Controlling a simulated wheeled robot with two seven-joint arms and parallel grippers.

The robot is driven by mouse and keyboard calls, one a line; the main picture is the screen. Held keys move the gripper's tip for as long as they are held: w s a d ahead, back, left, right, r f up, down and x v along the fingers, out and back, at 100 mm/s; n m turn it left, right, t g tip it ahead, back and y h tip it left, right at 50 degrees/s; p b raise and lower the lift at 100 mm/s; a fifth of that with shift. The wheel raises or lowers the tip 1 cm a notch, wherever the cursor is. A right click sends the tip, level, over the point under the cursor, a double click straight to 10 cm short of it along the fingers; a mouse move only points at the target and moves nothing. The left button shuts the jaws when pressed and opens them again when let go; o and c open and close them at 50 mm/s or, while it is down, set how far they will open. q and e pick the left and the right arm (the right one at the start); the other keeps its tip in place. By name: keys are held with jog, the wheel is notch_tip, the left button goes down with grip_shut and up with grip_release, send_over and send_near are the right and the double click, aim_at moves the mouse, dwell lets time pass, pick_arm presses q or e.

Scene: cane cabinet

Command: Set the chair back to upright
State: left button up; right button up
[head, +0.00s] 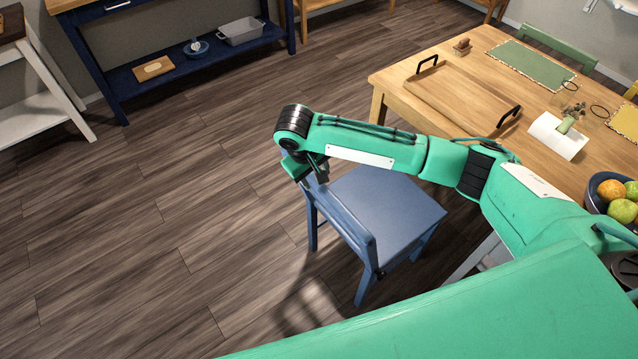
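The blue chair (402,207) is on the floor near the table's left side. Its seat faces up and its legs point down, so it looks upright or nearly so; I cannot tell if every foot touches the floor. Its backrest is on the left side, partly behind my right arm. My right gripper (310,174) is at the upper left corner of the backrest, touching or very close to it. Its fingers are too small and overlapped to tell whether they are shut on it. My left gripper is not in view.
The wooden table (395,88) stands at right with a wooden tray (462,98), a fruit bowl (597,192) and placemats. A dark blue shelf unit (120,85) and a white-legged stand (40,110) are at upper left. The floor left of the chair is clear.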

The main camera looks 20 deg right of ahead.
jog(key=x, duration=0.4)
jog(key=shift+f, duration=0.2)
jog(key=shift+w+d+f, duration=0.1)
jog(key=shift+d+f, duration=0.05)
jog(key=shift+f, duration=0.4)
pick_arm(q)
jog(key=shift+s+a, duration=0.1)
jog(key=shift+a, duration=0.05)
pick_arm(e)
jog(key=shift+f, duration=0.1)
